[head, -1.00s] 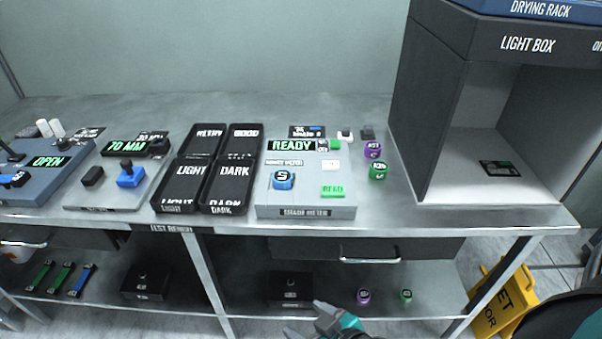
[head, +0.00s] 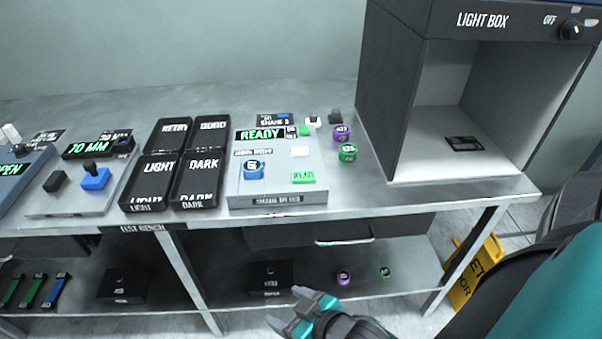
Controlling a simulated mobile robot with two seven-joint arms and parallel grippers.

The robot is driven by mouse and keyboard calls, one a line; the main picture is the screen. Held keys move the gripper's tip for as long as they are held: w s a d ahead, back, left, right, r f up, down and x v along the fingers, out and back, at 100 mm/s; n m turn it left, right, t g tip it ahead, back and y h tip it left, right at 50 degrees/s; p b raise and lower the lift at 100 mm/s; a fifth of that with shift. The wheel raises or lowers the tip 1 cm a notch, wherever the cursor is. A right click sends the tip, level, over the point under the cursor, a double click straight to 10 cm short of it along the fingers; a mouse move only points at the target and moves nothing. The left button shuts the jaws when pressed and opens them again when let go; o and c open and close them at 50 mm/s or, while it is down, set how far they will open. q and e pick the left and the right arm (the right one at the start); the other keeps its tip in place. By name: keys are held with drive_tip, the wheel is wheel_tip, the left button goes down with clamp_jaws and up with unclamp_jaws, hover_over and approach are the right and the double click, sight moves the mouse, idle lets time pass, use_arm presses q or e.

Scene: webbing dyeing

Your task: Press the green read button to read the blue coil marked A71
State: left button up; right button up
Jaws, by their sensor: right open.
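The shade meter (head: 275,185) is a grey box on the bench top, its display (head: 260,134) reading READY. A blue coil (head: 253,169) sits on the left part of its top; its mark is too small to read. The green read button (head: 303,177) is at the meter's front right corner. My right gripper (head: 289,312) is open and empty, low in front of the bench, below and apart from the meter. My left gripper is not in view.
Purple (head: 342,132) and green (head: 348,152) coils stand right of the meter. Black bins (head: 190,180) marked RETRY, GOOD, LIGHT and DARK stand left of it. The light box (head: 400,110) rises at the right. A drawer handle (head: 344,240) juts below the bench edge.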

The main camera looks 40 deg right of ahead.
clamp_jaws()
idle(0.8)
idle(1.0)
